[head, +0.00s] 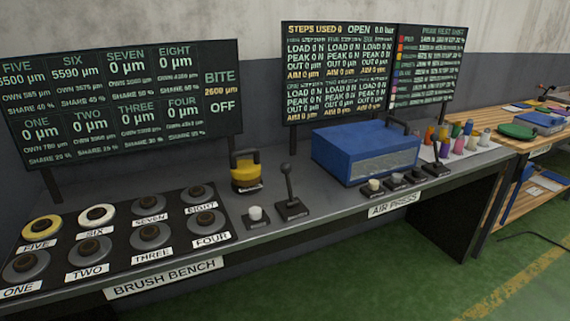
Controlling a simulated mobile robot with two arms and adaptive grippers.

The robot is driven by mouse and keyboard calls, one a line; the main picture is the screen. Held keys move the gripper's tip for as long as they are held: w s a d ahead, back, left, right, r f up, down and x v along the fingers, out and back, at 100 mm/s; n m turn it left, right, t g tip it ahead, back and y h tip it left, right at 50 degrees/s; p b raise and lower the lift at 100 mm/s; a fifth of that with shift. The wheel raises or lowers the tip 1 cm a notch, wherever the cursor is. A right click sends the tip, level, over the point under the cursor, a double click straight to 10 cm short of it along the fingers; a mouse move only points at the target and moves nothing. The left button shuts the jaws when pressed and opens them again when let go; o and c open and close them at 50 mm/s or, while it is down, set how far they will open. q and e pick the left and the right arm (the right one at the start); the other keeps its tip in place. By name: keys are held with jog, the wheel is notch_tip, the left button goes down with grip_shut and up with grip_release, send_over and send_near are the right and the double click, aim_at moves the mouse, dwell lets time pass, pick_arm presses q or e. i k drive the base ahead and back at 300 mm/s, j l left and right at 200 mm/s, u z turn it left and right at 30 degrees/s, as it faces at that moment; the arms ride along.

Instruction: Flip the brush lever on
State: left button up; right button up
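A black lever (289,188) with a round knob stands on a dark square base on the bench, right of the BRUSH BENCH label (165,278). It stands nearly upright, its knob slightly left of its base in the picture; which setting that is I cannot tell from its angle. The dark board (120,95) behind the bench reads BITE and OFF at its right side. A second black lever (437,155) stands by the AIR PRESS label (394,204). Neither of my grippers is in view.
A white button (256,214) sits just left of the brush lever. A yellow, black-handled object (246,174) stands behind it. Several labelled round pads, one yellow (42,227), fill the left. A blue box (364,150) stands right. Green floor (390,275) lies open in front.

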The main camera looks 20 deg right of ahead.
aim_at(286, 169)
jog(key=i+j, duration=0.15)
jog(key=j, duration=0.35)
jog(key=i+j+z, duration=0.1)
jog(key=j, duration=0.45)
jog(key=i+j, duration=0.1)
jog(key=j, duration=0.4)
jog(key=i+j, duration=0.15)
jog(key=j, duration=0.4)
jog(key=z, duration=0.05)
